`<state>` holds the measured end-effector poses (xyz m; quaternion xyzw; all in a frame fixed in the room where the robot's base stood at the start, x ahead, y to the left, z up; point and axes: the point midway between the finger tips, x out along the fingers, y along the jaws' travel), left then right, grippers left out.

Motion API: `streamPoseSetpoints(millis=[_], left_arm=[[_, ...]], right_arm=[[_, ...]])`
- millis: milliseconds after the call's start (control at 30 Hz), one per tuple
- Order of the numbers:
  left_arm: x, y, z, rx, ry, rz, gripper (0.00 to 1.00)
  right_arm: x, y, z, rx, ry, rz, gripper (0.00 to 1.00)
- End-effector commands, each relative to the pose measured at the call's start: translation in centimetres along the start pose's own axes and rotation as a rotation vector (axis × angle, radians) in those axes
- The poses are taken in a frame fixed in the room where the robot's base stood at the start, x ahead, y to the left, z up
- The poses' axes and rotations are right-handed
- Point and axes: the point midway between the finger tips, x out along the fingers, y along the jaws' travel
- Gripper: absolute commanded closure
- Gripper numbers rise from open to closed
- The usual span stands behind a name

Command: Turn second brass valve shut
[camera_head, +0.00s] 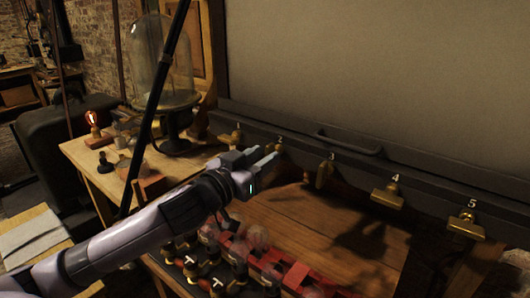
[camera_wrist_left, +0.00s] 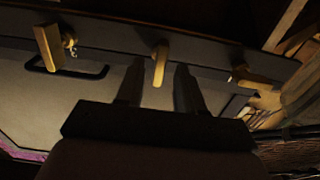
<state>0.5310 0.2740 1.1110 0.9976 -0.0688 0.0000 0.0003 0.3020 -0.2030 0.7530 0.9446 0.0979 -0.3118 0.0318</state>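Brass valves line a dark rail in the head view. The second valve, under the label 2, is largely hidden by my left gripper (camera_head: 262,155). In the left wrist view the second valve (camera_wrist_left: 160,62) has its narrow lever lined up between the two fingertips of my left gripper (camera_wrist_left: 159,80). The fingers are apart, and I cannot tell whether they touch the lever. The first valve (camera_head: 230,137) is to the left; the third (camera_head: 323,173), fourth (camera_head: 388,198) and fifth (camera_head: 466,225) are to the right. My right gripper is not in view.
A black handle (camera_head: 349,142) is on the rail. A glass bell jar (camera_head: 161,62) stands on the wooden table at the left. Red blocks with glass bulbs (camera_head: 285,269) sit below my left arm. A lit red bulb (camera_head: 92,119) is at the far left.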

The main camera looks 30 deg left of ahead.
Motion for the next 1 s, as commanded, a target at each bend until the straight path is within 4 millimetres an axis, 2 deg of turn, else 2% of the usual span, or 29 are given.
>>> streamPoseSetpoints(millis=[167, 467, 500, 600, 1000], left_arm=[[1.13, 0.05, -0.04, 0.000, 0.000, 0.001, 0.63], [1.31, 0.06, 0.02, 0.000, 0.000, 0.001, 0.63], [1.30, 0.06, 0.02, 0.000, 0.000, 0.001, 0.69], [1.30, 0.05, 0.03, 0.000, 0.000, 0.001, 1.00], [1.29, 0.05, 0.03, 0.036, 0.000, 0.001, 1.00]], right_arm=[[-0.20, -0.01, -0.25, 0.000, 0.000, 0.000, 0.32], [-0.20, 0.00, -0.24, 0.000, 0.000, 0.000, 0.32], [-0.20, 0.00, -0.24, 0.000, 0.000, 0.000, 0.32], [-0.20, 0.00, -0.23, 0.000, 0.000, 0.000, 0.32], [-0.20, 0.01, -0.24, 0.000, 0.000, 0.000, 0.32]])
